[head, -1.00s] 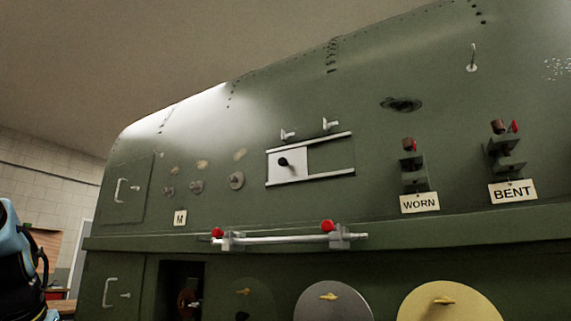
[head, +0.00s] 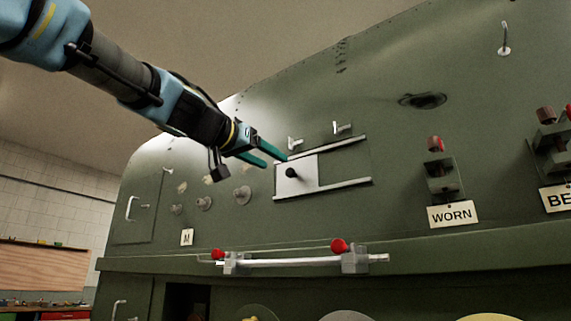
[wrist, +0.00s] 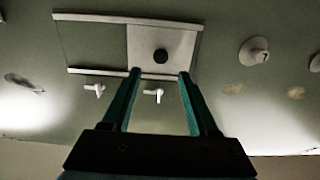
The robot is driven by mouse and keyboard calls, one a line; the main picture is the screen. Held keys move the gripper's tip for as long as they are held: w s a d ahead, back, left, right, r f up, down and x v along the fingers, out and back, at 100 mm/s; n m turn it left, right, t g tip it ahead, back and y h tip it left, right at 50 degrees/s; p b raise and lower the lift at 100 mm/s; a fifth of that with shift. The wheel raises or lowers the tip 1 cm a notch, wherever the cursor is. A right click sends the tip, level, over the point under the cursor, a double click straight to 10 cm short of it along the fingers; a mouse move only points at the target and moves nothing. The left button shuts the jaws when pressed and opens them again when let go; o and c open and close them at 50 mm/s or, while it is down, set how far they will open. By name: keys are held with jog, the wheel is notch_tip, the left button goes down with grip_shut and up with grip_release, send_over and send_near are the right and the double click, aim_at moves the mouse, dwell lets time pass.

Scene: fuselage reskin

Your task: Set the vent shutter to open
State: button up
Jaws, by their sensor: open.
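The vent shutter (head: 307,170) is a white plate with a dark round knob (head: 291,172). It sits at the left end of two pale parallel rails, and the stretch to its right is dark green. In the wrist view, which is turned over, the shutter (wrist: 178,44) and knob (wrist: 161,56) sit at the right end of the rails. My gripper (head: 276,161) has teal fingers, spread and empty, just up and left of the knob. In the wrist view my gripper (wrist: 159,74) has its fingertips on either side of the knob's line, apparently short of it.
Two small white latches (head: 294,143) (head: 342,128) stick out above the upper rail. Round studs (head: 242,194) project to the left. A bar with red knobs (head: 290,262) runs below. A bracket above the WORN label (head: 452,214) stands to the right.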

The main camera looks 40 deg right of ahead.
aim_at(289, 171)
jog(key=p+x, duration=0.2)
jog(key=x, duration=0.4)
jog(key=shift+w+d+p, duration=0.1)
jog(key=shift+d+p, duration=0.2)
grip_shut()
dwell(1.1)
